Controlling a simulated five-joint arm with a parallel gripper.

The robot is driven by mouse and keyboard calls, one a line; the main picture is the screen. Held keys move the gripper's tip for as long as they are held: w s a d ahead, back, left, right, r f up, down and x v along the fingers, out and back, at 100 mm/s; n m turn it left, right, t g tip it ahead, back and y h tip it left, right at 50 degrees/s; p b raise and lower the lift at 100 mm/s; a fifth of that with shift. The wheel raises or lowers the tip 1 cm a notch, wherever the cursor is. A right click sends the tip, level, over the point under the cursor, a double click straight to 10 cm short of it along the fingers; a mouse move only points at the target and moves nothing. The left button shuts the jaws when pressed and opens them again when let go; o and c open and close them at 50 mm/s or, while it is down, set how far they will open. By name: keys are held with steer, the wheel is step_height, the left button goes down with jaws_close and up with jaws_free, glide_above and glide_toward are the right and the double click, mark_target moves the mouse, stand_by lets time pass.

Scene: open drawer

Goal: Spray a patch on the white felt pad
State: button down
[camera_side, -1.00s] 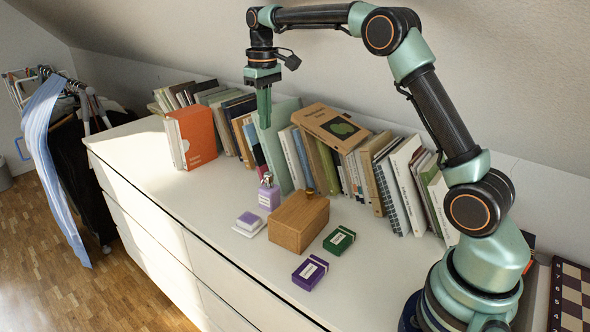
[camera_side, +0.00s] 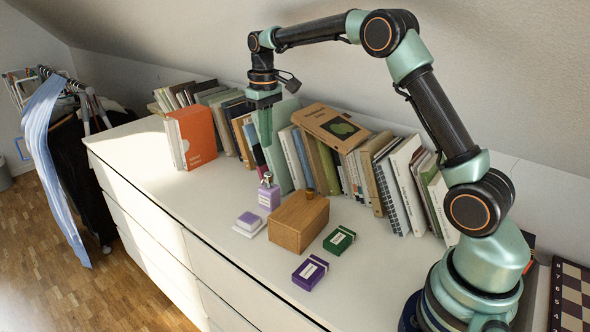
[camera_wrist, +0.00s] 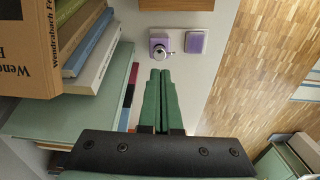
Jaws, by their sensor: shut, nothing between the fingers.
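A small lilac bottle with a silver spray top (camera_side: 269,195) stands upright on the white dresser top; it also shows in the wrist view (camera_wrist: 160,47). The lilac square shows beside the bottle in the wrist view (camera_wrist: 194,41). My gripper (camera_side: 266,145) is shut and empty, pointing down in the air above the bottle. Its green fingers lie together in the wrist view (camera_wrist: 160,73), apart from the bottle.
A wooden box with a knob (camera_side: 298,222) stands right of the bottle. A green box (camera_side: 339,240) and a purple box (camera_side: 310,273) lie in front. A row of books (camera_side: 330,165) runs behind, close to my gripper. The dresser's left front (camera_side: 170,205) is clear.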

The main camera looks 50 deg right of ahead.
mark_target(268, 174)
step_height(268, 174, down, 8)
steer(key=shift+r, duration=0.15)
stand_by(0.4)
steer(key=shift+f, duration=1)
step_height(268, 174, up, 14)
steer(key=shift+r, duration=0.2)
stand_by(0.4)
